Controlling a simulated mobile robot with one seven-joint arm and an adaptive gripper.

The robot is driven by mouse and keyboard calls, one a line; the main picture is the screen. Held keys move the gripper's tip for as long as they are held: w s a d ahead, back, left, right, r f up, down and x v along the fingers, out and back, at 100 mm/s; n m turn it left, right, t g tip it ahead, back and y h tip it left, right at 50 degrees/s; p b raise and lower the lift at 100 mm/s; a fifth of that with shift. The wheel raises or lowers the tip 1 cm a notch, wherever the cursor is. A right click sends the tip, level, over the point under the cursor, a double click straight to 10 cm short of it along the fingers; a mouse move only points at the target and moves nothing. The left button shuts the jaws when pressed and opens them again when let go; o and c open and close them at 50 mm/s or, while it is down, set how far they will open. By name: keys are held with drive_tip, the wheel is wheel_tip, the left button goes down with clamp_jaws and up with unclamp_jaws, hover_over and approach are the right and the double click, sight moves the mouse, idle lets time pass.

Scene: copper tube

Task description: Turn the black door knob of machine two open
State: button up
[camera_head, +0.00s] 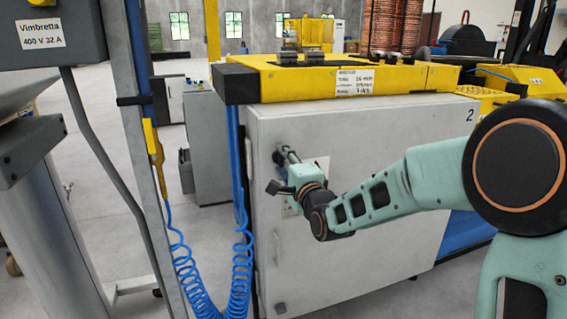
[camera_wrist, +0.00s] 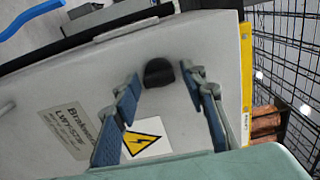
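The grey cabinet door (camera_head: 370,240) of the machine marked 2 faces me in the head view. In the wrist view the black door knob (camera_wrist: 158,72) sits on the pale door face, between the two fingertips as seen from the wrist. My gripper (camera_wrist: 161,76) is open, with a blue-padded finger on either side of the knob and gaps visible. In the head view my gripper (camera_head: 281,171) is at the door's upper left, and a dark knob (camera_head: 278,157) shows beside its fingers. I cannot tell how deep the knob lies between the fingers.
A yellow machine top (camera_head: 340,78) overhangs the door. Blue coiled hoses (camera_head: 240,270) hang left of the door beside a grey post (camera_head: 140,130). A second dark knob (camera_head: 281,308) is low on the door. A yellow warning label (camera_wrist: 142,138) is near the knob.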

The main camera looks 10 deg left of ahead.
idle(0.3)
drive_tip(key=v, duration=1.2)
drive_tip(key=shift+s, duration=0.1)
